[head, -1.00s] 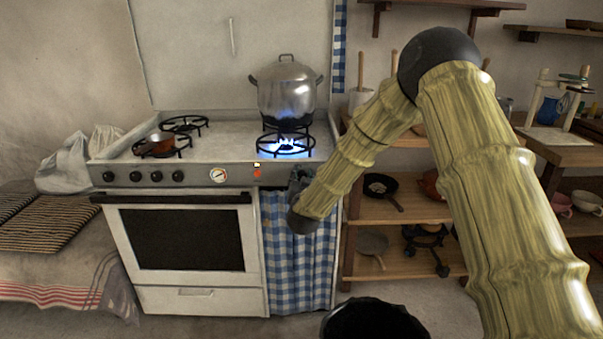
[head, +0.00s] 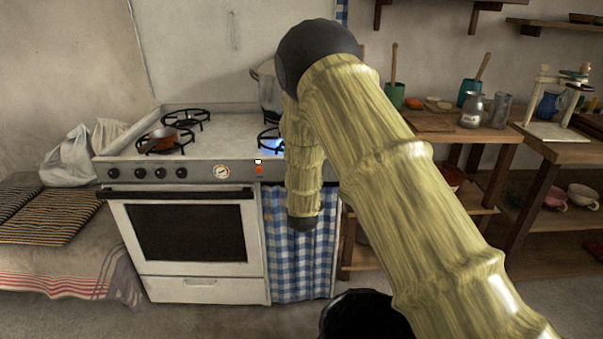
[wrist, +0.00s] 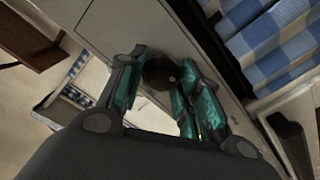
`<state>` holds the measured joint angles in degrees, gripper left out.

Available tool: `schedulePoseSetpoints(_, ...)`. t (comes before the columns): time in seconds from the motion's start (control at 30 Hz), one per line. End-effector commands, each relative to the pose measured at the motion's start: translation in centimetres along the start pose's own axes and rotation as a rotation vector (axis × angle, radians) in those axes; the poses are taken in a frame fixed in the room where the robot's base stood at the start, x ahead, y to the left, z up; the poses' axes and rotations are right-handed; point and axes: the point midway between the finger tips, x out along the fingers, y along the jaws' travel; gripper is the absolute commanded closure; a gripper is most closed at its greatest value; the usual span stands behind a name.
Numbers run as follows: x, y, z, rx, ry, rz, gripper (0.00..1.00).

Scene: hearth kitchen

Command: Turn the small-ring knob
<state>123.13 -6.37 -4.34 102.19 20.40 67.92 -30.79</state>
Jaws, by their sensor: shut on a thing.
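In the wrist view, a dark round knob (wrist: 160,71) sits on the pale stove front. My gripper (wrist: 157,82) is around it, its teal-padded fingers closed on the knob's sides. In the head view, the gripper and this knob are hidden behind my bamboo-like arm, at the right end of the stove (head: 185,215). Which burner this knob serves cannot be read. Several dark knobs (head: 160,173) show at the left of the control panel. A blue flame (head: 275,146) burns at the right burner, partly hidden by my arm.
A steel pot (head: 268,92) stands at the right rear of the stove, mostly hidden. A small copper pan (head: 165,139) sits on a left burner. A blue checked curtain (head: 283,265) hangs below the panel. Wooden shelves with jars (head: 471,110) stand at right.

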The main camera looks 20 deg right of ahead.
Motion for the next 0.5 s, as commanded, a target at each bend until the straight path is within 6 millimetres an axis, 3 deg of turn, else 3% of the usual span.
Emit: schedulePoseSetpoints(0.5, -0.03, -0.03, 0.11, -0.083, -0.001, 0.000, 0.90)
